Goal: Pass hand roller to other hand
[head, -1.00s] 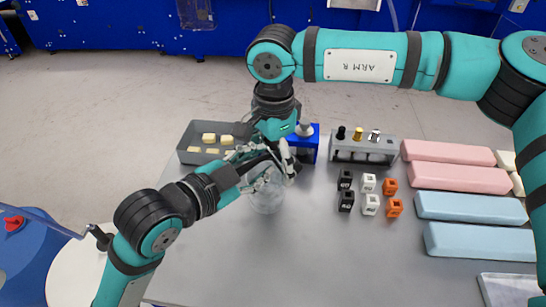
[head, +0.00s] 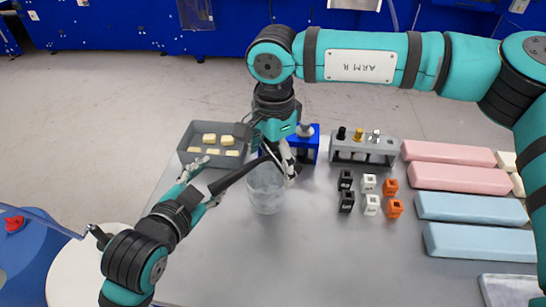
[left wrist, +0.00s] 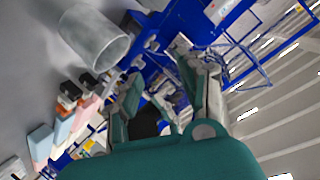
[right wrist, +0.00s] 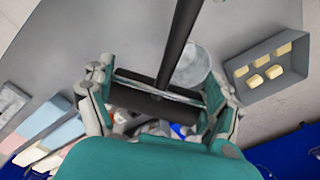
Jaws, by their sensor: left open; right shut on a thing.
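The hand roller has a long black handle (head: 237,177) and a dark cylinder (right wrist: 155,103). My right gripper (head: 285,163) is shut on the roller at its cylinder end, above the table; the fingers (right wrist: 158,95) flank the cylinder in the right wrist view. The handle slants down-left toward my left gripper (head: 204,182). My left gripper is open, with its fingers spread near the handle's far end. A dark shape shows between the fingers (left wrist: 160,98) in the left wrist view; whether they touch the handle I cannot tell.
A clear beaker (head: 267,192) stands below the roller. A grey tray (head: 185,153) with yellowish blocks, a blue stand (head: 311,150), a grey rack (head: 345,155), several small cubes (head: 370,205) and pink and blue foam blocks (head: 470,207) surround it. The front middle of the table is clear.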

